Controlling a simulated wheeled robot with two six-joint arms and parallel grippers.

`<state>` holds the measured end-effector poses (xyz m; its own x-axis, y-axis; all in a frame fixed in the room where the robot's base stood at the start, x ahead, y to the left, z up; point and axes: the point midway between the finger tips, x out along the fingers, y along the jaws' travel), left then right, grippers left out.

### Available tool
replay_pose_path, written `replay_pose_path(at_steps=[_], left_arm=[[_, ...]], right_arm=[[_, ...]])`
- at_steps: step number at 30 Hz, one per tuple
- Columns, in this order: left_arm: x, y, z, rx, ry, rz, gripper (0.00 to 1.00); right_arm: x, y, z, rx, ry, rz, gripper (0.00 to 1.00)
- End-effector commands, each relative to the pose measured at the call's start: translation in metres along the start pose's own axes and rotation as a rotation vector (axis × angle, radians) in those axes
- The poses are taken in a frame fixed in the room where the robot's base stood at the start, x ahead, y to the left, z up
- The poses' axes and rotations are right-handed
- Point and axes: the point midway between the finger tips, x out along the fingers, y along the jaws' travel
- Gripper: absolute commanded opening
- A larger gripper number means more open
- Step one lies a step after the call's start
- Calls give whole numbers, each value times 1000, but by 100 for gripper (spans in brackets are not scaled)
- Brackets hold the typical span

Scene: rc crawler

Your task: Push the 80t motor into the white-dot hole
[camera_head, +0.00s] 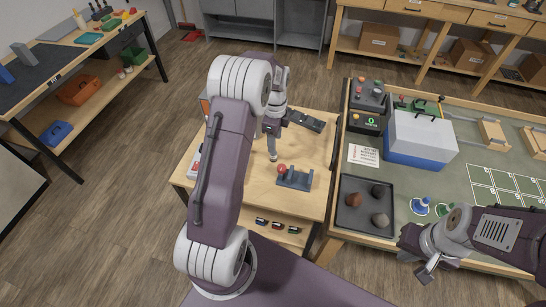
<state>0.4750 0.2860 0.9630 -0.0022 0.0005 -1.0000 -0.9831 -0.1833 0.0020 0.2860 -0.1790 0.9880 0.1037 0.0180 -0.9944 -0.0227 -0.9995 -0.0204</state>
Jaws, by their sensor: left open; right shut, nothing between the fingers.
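My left gripper (271,150) points down over the wooden table (235,165), partly hidden behind my own forearm. It is open, and I see nothing held in it. A grey block with a red ball (294,179) sits just right of and nearer than it. A dark flat fixture (306,121) lies behind it to the right. I cannot pick out the 80t motor or the white-dot hole at this size. My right gripper (424,271) is shut and empty near the right bench's front edge.
The right bench holds a black tray with several rocks (353,219), a blue and white box (421,138), a white sign (363,155) and a control box with a green display (366,122). A tool bench (69,71) stands at the far left. Open floor lies between.

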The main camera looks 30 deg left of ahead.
Motion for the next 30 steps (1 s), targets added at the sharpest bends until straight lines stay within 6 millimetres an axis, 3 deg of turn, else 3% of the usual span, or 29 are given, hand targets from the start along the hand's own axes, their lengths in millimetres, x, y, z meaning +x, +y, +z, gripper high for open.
replay_pose_path(at_steps=[8, 15, 23, 28, 30], left_arm=[[19, 1, 0, 0, 0, 1, 50], [59, 5, 2, 0, 0, 1, 50], [65, 4, 2, 0, 0, -2, 50], [65, 4, 2, 0, 0, -2, 6], [65, 4, 2, 0, 0, -2, 0]], right_arm=[[-3, 0, 0, 0, 0, 0, 0], [-8, 0, -1, 0, 0, 0, 0], [-8, 0, -1, 0, 0, 0, 0], [-8, 0, -1, 0, 0, 0, 0], [-8, 0, -1, 0, 0, 0, 0]])
